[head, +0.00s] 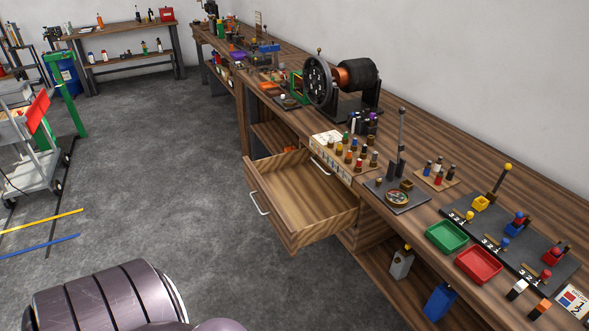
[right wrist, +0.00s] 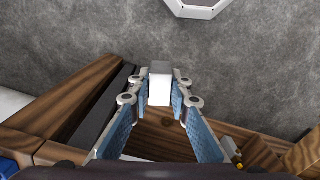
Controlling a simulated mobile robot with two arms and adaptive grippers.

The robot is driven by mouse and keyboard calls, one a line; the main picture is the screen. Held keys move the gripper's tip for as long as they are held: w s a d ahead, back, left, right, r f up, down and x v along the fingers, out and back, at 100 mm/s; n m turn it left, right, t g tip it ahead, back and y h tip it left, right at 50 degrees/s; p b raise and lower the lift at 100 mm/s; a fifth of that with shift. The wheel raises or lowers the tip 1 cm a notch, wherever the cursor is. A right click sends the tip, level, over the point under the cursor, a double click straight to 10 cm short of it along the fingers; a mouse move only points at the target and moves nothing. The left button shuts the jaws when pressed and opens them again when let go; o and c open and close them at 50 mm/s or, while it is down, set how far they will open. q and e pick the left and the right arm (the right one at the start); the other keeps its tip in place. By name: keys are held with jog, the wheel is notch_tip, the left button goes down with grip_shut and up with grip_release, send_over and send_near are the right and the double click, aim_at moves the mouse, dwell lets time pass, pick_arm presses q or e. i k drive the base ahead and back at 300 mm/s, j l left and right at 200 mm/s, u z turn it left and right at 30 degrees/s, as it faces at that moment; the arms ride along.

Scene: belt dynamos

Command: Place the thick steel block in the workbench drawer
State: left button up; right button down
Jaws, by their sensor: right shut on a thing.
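The workbench drawer (head: 305,192) is pulled out from the bench in the head view. Its visible inside is bare wood and empty. My right gripper (right wrist: 160,95) shows only in the right wrist view. Its blue-padded fingers are shut on a pale steel block (right wrist: 160,71), held between the fingertips. Wooden parts and the grey floor lie below and around it; I cannot tell which part of the bench they are. My left gripper is in neither view.
The long workbench (head: 345,120) carries a dynamo (head: 340,82), a rack of small bottles (head: 355,155), a green tray (head: 446,237) and a red tray (head: 479,265). A grey block (head: 401,263) stands on the lower shelf.

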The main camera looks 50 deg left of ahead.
aim_at(298, 200)
jog(key=i+j+u, duration=0.1)
jog(key=j, duration=0.4)
jog(key=i+j, duration=0.25)
jog(key=j, duration=0.25)
jog(key=i+j+u, duration=0.15)
jog(key=j, duration=0.3)
jog(key=i+j, duration=0.25)
jog(key=j, duration=0.25)
jog(key=i+j+u, duration=0.15)
jog(key=j, duration=0.3)
jog(key=i+j, duration=0.25)
jog(key=j, duration=0.2)
jog(key=i+j+u, duration=0.15)
jog(key=j, duration=0.25)
jog(key=i+j, duration=0.05)
jog(key=i, duration=0.05)
